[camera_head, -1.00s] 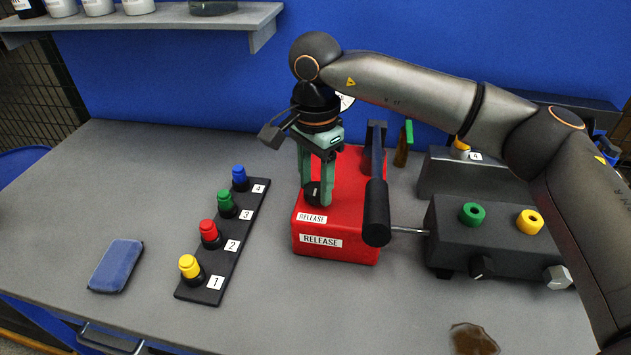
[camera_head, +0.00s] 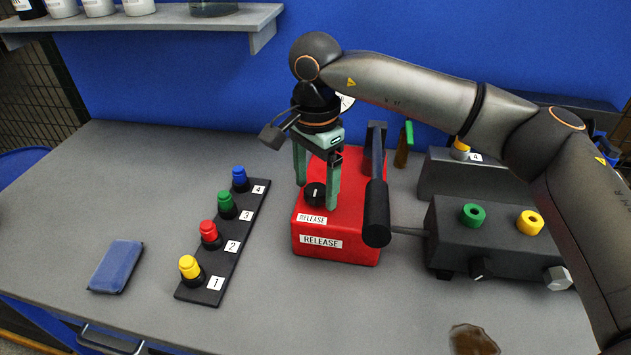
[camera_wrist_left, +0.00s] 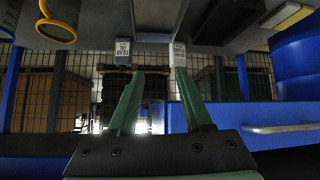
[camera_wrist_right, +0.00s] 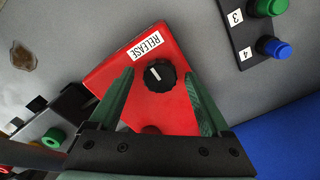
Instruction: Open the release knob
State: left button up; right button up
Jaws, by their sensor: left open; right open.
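The release knob (camera_head: 315,193) is black and round with a white pointer line, on top of the red box (camera_head: 338,255) labelled RELEASE. In the right wrist view the knob (camera_wrist_right: 160,75) shows between the open fingertips, its line pointing toward the upper left of the picture. My right gripper (camera_head: 317,197) points down over the knob, one green finger on each side, open and not holding it. Whether a finger touches the knob I cannot tell. My left gripper (camera_wrist_left: 159,72) is open and empty, seen only in its own wrist view.
A black-handled lever (camera_head: 377,212) stands along the box's right side. A dark fixture (camera_head: 475,243) with green and yellow rings is further right. A strip of coloured numbered knobs (camera_head: 222,245) and a blue pad (camera_head: 116,266) lie left. The counter's front middle is mostly clear.

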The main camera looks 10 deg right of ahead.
aim_at(316, 190)
notch_tip(316, 190, up, 12)
jog(key=shift+r, duration=0.25)
dwell(0.4)
